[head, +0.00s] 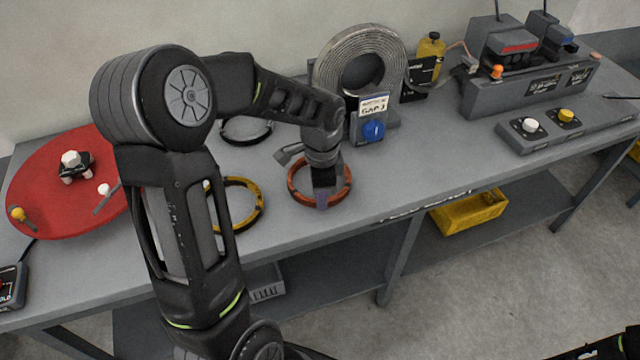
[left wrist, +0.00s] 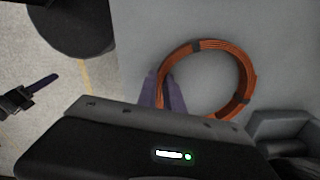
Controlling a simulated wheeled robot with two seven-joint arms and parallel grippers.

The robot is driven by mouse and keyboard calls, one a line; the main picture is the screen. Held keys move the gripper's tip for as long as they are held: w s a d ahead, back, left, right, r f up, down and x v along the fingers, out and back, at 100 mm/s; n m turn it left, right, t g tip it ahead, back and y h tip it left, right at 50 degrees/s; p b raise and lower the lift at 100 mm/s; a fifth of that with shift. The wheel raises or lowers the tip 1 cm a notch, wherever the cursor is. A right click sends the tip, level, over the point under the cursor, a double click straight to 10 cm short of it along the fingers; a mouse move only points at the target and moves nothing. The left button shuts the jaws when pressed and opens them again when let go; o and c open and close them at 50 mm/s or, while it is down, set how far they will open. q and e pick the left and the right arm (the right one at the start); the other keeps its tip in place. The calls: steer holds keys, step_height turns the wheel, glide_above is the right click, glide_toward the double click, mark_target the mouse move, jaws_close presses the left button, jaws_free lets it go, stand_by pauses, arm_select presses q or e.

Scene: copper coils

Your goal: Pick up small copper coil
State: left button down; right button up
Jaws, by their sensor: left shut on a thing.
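The small copper coil (head: 293,187) is an orange-brown ring lying on the grey workbench, with dark bands around it. It also shows in the left wrist view (left wrist: 247,75). My left gripper (head: 324,200) reaches down to the coil's near side. In the left wrist view its purple fingers (left wrist: 163,95) stand on either side of the coil's rim, shut on it. The coil looks still at bench level. My right gripper (left wrist: 35,95) shows small at the left of the left wrist view, over the floor, away from the coil; its opening is unclear.
A yellow ring (head: 258,212) lies left of the coil, and a dark ring (head: 245,138) lies behind. A red disc (head: 50,205) is at far left. Bench right of the coil is clear.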

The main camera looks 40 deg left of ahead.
arm_select(q)
steer(key=shift+r, duration=0.15)
step_height(320, 180, up, 10)
steer(key=b, duration=0.1)
stand_by(0.3)
stand_by(0.5)
